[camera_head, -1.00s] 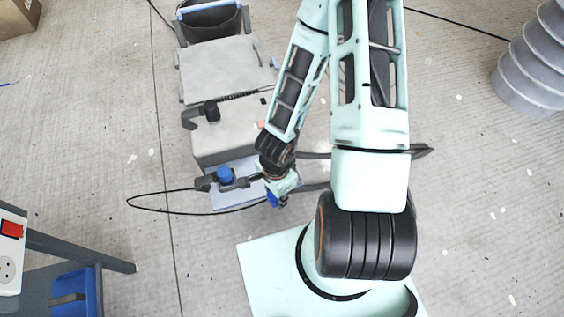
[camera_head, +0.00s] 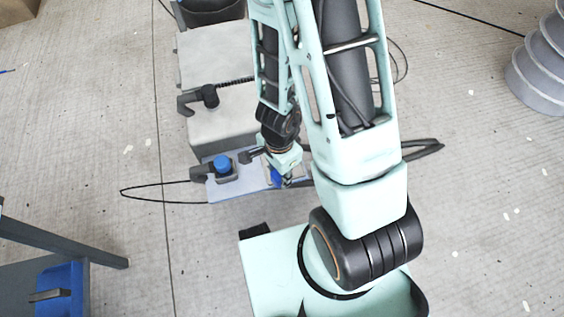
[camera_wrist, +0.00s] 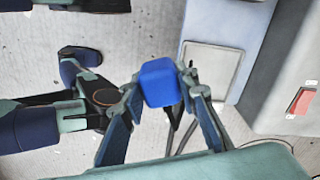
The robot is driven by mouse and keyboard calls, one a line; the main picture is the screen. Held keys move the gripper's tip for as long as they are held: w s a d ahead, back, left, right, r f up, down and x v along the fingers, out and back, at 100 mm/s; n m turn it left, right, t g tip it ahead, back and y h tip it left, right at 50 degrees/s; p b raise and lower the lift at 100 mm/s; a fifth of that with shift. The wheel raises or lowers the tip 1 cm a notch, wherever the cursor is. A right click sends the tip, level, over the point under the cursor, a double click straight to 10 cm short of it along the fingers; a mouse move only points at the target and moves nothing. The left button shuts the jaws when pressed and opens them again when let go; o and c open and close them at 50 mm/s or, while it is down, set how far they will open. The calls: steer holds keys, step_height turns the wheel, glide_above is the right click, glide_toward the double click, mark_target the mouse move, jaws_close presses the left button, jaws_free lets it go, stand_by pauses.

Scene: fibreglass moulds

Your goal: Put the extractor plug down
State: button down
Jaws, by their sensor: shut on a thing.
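The extractor plug is a blue block (camera_wrist: 160,83) between my gripper's fingers (camera_wrist: 162,92) in the wrist view. My gripper is shut on it, and dark cable shows below it. In the head view the plug (camera_head: 276,177) is a small blue patch at my gripper (camera_head: 283,176). It appears at the right part of the pale blue shelf (camera_head: 238,186) low on the grey machine (camera_head: 225,128). I cannot tell whether the plug touches the shelf. My arm covers the shelf's right end.
A blue-topped fitting (camera_head: 222,163) with a dark holder stands on the shelf, left of my gripper. A thin black cable (camera_head: 150,190) loops left onto the floor. A grey bench (camera_head: 70,243) with a blue bin (camera_head: 60,292) is at lower left. Floor between is open.

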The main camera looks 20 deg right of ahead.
steer(key=shift+w+d+f+b, duration=0.25)
steer(key=shift+w+f+b, duration=0.25)
steer(key=shift+w+b, duration=0.35)
steer(key=w+d+f+b, duration=0.1)
steer(key=w+f, duration=0.1)
steer(key=w+d+f+b, duration=0.1)
steer(key=w+f, duration=0.1)
steer(key=w, duration=0.1)
steer(key=w+d+f, duration=0.1)
steer(key=w+f, duration=0.2)
steer(key=shift+w+b, duration=0.2)
steer(key=shift+b, duration=0.2)
steer(key=shift+w+d+f+b, duration=0.1)
steer(key=shift+w+f+b, duration=0.1)
steer(key=shift+f+b, duration=0.6)
steer(key=shift+w+f+b, duration=0.15)
steer(key=shift+f+b, duration=0.2)
steer(key=shift+f, duration=0.7)
steer(key=shift+f, duration=0.15)
steer(key=c, duration=1.5)
jaws_free()
step_height(320, 180, up, 12)
steer(key=p, duration=0.6)
steer(key=shift+p, duration=0.3)
